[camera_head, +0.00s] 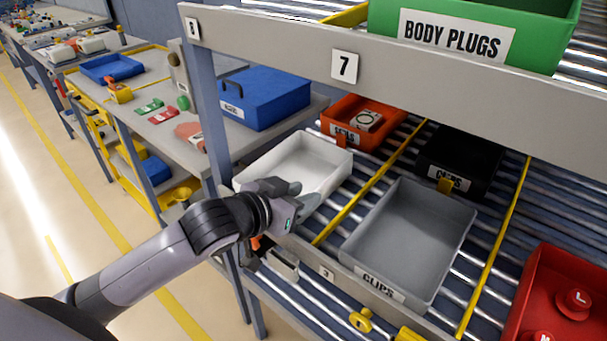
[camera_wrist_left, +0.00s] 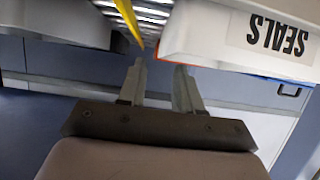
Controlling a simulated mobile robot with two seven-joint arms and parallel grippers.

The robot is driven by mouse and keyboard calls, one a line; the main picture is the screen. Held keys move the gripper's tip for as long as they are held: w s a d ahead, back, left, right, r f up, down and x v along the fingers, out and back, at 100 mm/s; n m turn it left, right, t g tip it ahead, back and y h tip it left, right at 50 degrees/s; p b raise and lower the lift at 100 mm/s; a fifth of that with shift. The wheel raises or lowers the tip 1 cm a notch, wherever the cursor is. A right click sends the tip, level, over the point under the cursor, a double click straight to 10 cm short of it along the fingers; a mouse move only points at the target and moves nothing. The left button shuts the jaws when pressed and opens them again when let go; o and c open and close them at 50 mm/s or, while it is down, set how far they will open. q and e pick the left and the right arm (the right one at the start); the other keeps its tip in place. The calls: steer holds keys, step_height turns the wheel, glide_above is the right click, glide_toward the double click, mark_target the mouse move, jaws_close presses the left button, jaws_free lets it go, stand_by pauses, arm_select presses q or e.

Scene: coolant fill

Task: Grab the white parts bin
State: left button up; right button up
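The white parts bin (camera_head: 306,157) sits empty on the roller shelf, left of the first yellow divider. In the left wrist view the white bin (camera_wrist_left: 215,35) fills the upper right, its "SEALS" label upside down. My left gripper (camera_head: 297,200) is at the bin's front right corner and hides part of its front. In the left wrist view its two fingers (camera_wrist_left: 160,85) stand apart with nothing seen clamped between them. The right fingertip is close to the bin's edge; I cannot tell whether they touch. My right gripper is not in view.
A grey "CLIPS" bin (camera_head: 415,235) stands to the right, beyond the yellow divider (camera_head: 372,184). An orange-red bin (camera_head: 384,112) is behind the white one, a black bin (camera_head: 475,150) behind the grey one. The grey upper rail (camera_head: 440,72) crosses above. A blue box (camera_head: 270,98) stands on the left bench.

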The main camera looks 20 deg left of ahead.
mark_target(321, 184)
arm_select(q)
steer(key=shift+w+a+r+p+x, duration=0.1)
steer(key=shift+p+x, duration=0.05)
steer(key=shift+x, duration=1.05)
steer(key=shift+w+a+r+p+x, duration=0.1)
steer(key=shift+p+x, duration=0.1)
steer(key=shift+x, duration=0.95)
steer(key=shift+w+a+r+p+x, duration=0.1)
steer(key=shift+p+x, duration=0.05)
steer(key=shift+x, duration=1.05)
jaws_close()
